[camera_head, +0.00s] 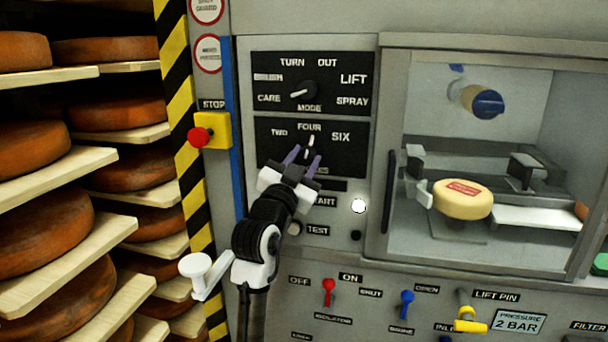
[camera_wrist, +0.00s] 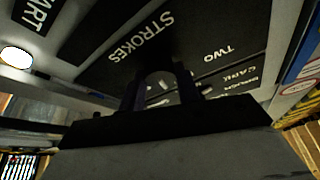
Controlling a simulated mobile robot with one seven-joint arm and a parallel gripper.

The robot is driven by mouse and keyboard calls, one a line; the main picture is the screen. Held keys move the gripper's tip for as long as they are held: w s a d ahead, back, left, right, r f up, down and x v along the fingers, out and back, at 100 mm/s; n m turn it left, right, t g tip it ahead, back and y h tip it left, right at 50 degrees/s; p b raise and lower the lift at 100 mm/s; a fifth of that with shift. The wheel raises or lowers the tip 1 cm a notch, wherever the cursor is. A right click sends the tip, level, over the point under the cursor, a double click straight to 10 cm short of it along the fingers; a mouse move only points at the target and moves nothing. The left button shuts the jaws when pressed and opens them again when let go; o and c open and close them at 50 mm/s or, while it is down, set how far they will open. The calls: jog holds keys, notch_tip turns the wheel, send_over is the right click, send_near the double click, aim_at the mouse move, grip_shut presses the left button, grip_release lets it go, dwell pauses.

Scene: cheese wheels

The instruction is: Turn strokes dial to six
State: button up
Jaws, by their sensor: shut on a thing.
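The strokes dial (camera_head: 311,143) is a small dark knob with a white pointer mark on a black panel (camera_head: 345,160) marked TWO, FOUR and SIX. Its white mark points up, about at FOUR. My gripper (camera_head: 302,158) reaches up from below, with its two purple-grey fingers on either side of the dial, shut on it. In the wrist view the fingers (camera_wrist: 158,88) stand in front of the panel by the STROKES label (camera_wrist: 142,36). The dial's lower part is largely hidden by the fingers.
The mode dial (camera_head: 303,93) sits just above. A red stop button (camera_head: 200,137) is at left, a lit white button (camera_head: 358,205) below right. A glazed chamber (camera_head: 500,150) holding a cheese wheel (camera_head: 462,199) is at right. Cheese racks (camera_head: 90,180) stand at far left.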

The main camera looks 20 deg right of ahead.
jog(key=m+g+b, duration=0.1)
jog(key=m+b, duration=0.1)
jog(key=m+g+h+b, duration=0.1)
jog(key=m+b, duration=0.1)
jog(key=shift+a+f+m, duration=0.1)
jog(key=shift+f+m, duration=0.05)
jog(key=shift+m, duration=0.25)
jog(key=shift+w+r+m+g+b, duration=0.1)
jog(key=shift+m+g+b, duration=0.4)
jog(key=shift+m, duration=0.45)
jog(key=shift+r+m+g+b, duration=0.1)
jog(key=shift+m+g+b, duration=0.4)
jog(key=shift+m, duration=0.45)
jog(key=o, duration=1)
jog(key=shift+c, duration=0.2)
jog(key=b+v, duration=0.3)
jog(key=v, duration=1)
jog(key=shift+s+a+f, duration=0.2)
jog(key=shift+a, duration=0.1)
